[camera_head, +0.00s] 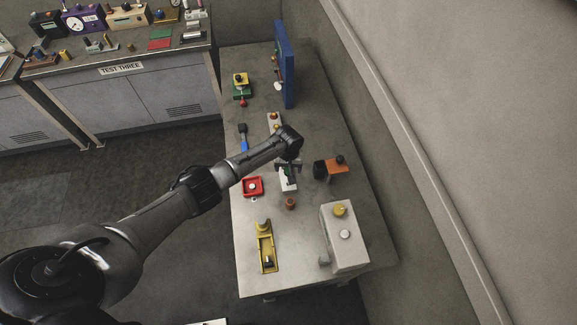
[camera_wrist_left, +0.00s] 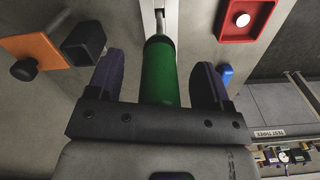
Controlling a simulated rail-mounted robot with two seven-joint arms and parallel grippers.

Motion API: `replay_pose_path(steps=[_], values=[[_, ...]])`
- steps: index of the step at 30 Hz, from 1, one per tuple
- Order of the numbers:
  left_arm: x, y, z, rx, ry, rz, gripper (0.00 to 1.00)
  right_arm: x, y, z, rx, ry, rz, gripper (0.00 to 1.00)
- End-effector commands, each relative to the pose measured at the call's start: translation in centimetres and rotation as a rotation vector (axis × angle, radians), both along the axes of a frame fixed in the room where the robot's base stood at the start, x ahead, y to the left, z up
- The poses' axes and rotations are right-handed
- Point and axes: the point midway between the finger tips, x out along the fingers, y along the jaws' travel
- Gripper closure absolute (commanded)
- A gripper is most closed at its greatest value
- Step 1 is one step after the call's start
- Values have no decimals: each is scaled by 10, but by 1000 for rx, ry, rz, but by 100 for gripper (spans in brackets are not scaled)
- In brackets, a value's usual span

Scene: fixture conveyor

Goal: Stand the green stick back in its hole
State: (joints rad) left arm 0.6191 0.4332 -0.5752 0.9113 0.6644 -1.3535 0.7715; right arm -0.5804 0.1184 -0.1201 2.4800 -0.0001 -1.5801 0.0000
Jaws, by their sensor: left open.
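The green stick (camera_wrist_left: 158,75) lies between the two fingers of my left gripper (camera_wrist_left: 156,85) in the left wrist view. The fingers are open, with a narrow gap on each side of the stick. A metal rod runs from the stick's far end towards a white block (camera_wrist_left: 170,6) with a dark slot. In the head view my left gripper (camera_head: 288,164) is over the table beside the white block (camera_head: 287,184), and a little of the green stick (camera_head: 287,173) shows there. I cannot tell which hole belongs to the stick. The right gripper is not in view.
A red tray (camera_head: 253,187) stands left of the block, an orange plate (camera_head: 336,166) right of it. A small brown cylinder (camera_head: 290,204), a yellow fixture (camera_head: 266,247) and a grey box (camera_head: 344,240) stand nearer. A blue panel (camera_head: 285,65) rises at the back.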

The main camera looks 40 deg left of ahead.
Motion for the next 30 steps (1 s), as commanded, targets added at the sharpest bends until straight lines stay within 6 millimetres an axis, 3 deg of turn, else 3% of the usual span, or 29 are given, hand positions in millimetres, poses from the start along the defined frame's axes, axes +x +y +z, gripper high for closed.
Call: replay_pose_path(steps=[7, 11, 24, 30], values=[[0, 0, 2, 0, 0, 0, 27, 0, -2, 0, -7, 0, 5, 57], [0, 1, 15, 0, -1, 0, 27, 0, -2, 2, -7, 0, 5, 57], [1, 0, 97, 0, -4, -1, 27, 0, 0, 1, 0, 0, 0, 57], [0, 0, 123, -1, -2, -1, 27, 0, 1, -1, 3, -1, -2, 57]])
